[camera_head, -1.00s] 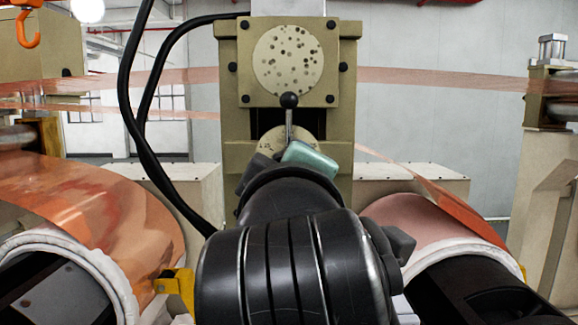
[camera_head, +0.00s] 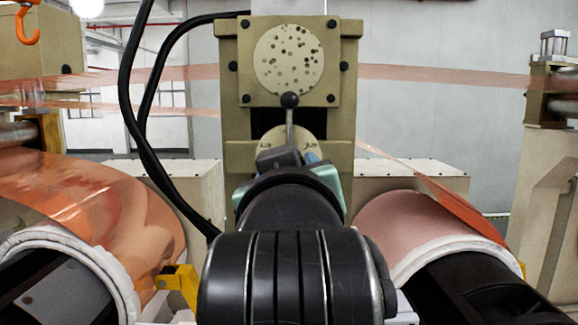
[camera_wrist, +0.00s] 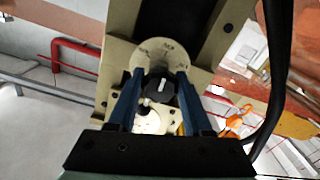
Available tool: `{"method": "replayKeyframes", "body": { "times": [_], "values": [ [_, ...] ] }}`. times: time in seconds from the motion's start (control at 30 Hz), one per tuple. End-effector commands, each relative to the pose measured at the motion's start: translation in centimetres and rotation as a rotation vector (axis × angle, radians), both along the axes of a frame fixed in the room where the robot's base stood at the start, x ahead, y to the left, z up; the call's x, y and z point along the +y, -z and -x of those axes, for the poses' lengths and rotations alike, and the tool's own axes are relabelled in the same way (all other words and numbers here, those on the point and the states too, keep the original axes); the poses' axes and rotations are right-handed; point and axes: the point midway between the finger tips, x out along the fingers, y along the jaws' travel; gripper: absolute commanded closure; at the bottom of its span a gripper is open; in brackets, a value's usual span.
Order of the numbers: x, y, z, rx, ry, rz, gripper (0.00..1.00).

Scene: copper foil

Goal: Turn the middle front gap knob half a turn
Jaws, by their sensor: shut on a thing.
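The knob (camera_wrist: 161,88) is dark with a white pointer mark. It sits in front of a pale round dial plate (camera_wrist: 172,52) with printed marks, which also shows in the head view (camera_head: 272,138). My gripper (camera_wrist: 158,77) has its two blue fingers on either side of the knob and is shut on it. In the head view my gripper (camera_head: 290,162) covers the knob, and only the upper part of the dial shows above it.
A lever with a black ball (camera_head: 289,100) stands just above the dial. Copper rolls lie at left (camera_head: 110,205) and right (camera_head: 400,228). Black cables (camera_head: 150,165) hang left of the machine column. Copper foil strips (camera_head: 430,77) cross behind.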

Motion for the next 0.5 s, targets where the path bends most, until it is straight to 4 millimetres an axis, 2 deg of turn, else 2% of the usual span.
{"method": "replayKeyframes", "body": {
  "times": [0.5],
  "values": [
    [0.01,-0.06,0.01,-0.002,0.0,-0.082,1.0]
  ]
}}
